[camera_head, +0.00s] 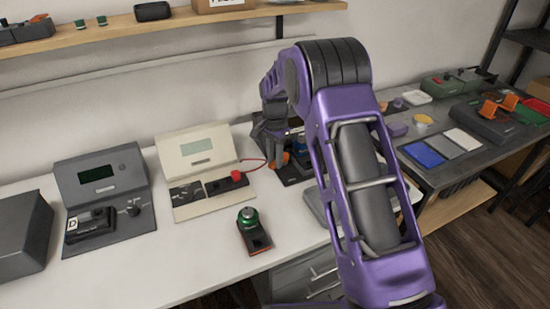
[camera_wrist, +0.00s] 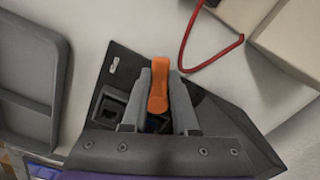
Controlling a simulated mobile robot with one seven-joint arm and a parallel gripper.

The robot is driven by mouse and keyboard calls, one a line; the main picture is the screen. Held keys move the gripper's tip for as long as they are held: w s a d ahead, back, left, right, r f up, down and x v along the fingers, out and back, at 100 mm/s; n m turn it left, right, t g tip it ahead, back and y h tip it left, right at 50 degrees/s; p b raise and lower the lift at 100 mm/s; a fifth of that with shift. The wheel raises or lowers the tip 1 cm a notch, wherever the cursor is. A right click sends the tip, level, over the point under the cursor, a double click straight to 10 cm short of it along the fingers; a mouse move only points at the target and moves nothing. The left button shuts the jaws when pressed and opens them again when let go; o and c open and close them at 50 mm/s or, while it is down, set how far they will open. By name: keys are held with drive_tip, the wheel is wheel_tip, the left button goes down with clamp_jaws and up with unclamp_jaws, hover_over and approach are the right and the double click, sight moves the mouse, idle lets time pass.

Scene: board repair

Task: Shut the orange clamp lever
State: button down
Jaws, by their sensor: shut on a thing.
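The orange clamp lever (camera_wrist: 158,84) is between the two grey fingers of my gripper (camera_wrist: 158,92) in the wrist view, and the fingers are closed on it. The lever belongs to a dark clamp fixture (camera_wrist: 205,84), partly covered by my gripper. In the head view the orange lever (camera_head: 281,160) shows small beside my gripper (camera_head: 272,140), on the dark fixture (camera_head: 292,177) at the back of the white bench. My arm hides part of this fixture. I cannot tell the lever's exact angle.
A cream tester (camera_head: 196,160) with a red wire stands left of the fixture. A green-topped device (camera_head: 248,222) stands in front. A grey tray (camera_head: 322,208) lies at right, partly behind my arm. A second bench (camera_head: 462,170) at right holds coloured mats and other orange-levered devices (camera_head: 490,108).

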drive_tip(key=shift+w+a+m+p, duration=0.15)
drive_tip(key=shift+m+p, duration=0.1)
drive_tip(key=shift+m, duration=0.25)
drive_tip(key=shift+w+a+m+p, duration=0.15)
drive_tip(key=shift+m+p, duration=0.1)
drive_tip(key=shift+m, duration=0.25)
drive_tip(key=c, duration=0.7)
unclamp_jaws()
wheel_tip(320, 180, up, 18)
drive_tip(key=shift+f+p, duration=0.25)
drive_tip(key=shift+p, duration=1)
